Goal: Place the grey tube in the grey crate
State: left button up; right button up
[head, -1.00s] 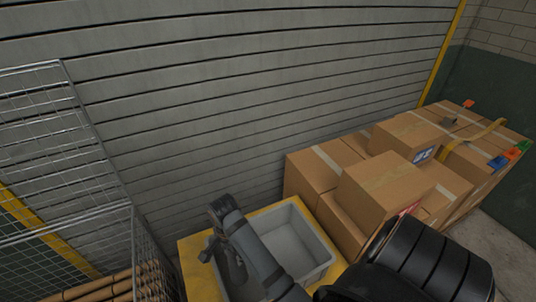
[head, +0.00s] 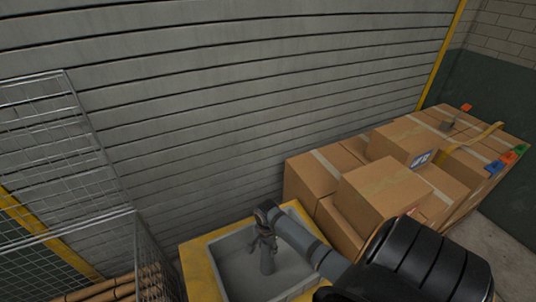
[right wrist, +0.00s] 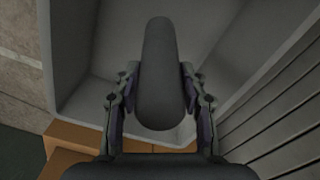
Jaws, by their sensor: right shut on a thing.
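The grey crate (head: 229,272) stands on a yellow-topped stand at the bottom middle of the head view. My right gripper (head: 266,247) is over the crate, pointing down, with its arm coming in from the lower right. It is shut on the grey tube (head: 267,264), which hangs roughly upright below the fingers, within the crate's outline. In the right wrist view the dark tube (right wrist: 158,75) sits between the two fingers (right wrist: 158,95), with the crate's inside (right wrist: 215,40) beyond it. I cannot tell whether the tube's lower end touches the crate floor. My left gripper is not in view.
The yellow stand (head: 194,272) carries the crate. Stacked cardboard boxes (head: 385,190) stand close to its right. A wire mesh cage (head: 150,255) with brown tubes (head: 125,284) stands at the left. A grey slatted wall (head: 220,110) rises behind.

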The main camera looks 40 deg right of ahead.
jog(key=shift+d+f, duration=0.2)
jog(key=shift+f, duration=1.7)
jog(key=o, duration=1.4)
jog(key=shift+c, duration=0.2)
notch_tip(320, 180, up, 12)
jog(key=shift+r, duration=0.15)
jog(key=shift+s, duration=0.1)
